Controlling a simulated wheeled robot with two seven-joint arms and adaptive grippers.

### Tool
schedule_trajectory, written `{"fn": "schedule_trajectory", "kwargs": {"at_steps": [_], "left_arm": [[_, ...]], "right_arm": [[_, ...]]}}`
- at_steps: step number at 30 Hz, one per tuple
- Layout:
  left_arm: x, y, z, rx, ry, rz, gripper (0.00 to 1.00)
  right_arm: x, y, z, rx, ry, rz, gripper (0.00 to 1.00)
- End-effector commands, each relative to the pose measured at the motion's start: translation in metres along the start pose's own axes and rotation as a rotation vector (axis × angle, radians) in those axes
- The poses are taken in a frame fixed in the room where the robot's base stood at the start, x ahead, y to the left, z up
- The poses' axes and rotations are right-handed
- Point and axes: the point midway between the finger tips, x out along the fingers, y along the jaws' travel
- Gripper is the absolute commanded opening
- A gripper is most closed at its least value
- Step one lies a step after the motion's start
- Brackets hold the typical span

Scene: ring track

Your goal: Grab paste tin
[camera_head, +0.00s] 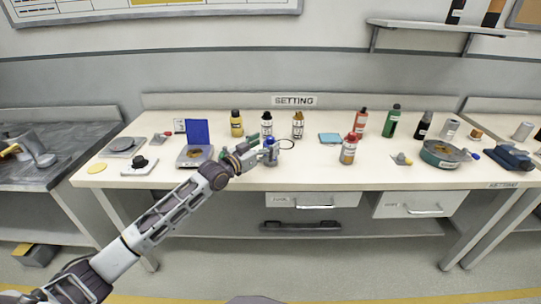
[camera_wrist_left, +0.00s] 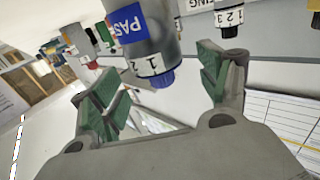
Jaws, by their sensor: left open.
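The paste tin (camera_wrist_left: 148,35) is a grey cylinder with a blue label reading "PAS", a white number band and a blue nozzle. It looks inverted in the left wrist view. In the head view the tin (camera_head: 271,158) stands on the bench near the front edge, partly hidden by my gripper. My left gripper (camera_head: 258,154) is open at the tin. In the left wrist view its green-padded fingers (camera_wrist_left: 160,80) are spread, one to each side of the tin, with visible gaps. I cannot tell how deep the tin sits between them. My right gripper is not in view.
A yellow bottle (camera_head: 236,124), a dark-capped bottle (camera_head: 266,125) and an amber bottle (camera_head: 298,126) stand behind. A scale with a blue lid (camera_head: 197,132) is to the left. A red-capped bottle (camera_head: 348,150) stands right, with clear bench before it.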

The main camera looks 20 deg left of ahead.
Motion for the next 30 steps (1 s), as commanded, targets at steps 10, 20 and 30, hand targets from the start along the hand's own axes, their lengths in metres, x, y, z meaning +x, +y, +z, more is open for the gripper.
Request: {"fn": "schedule_trajectory", "kwargs": {"at_steps": [10, 20, 30], "left_arm": [[0.024, 0.000, 0.000, 0.000, 0.000, 0.000, 0.76], [0.028, 0.000, 0.000, 0.000, 0.000, 0.000, 0.76], [0.028, 0.000, 0.000, 0.000, 0.000, 0.000, 0.69]], "right_arm": [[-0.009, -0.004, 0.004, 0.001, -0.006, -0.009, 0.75], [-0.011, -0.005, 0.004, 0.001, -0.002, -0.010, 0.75], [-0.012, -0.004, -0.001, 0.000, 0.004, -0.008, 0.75]]}}
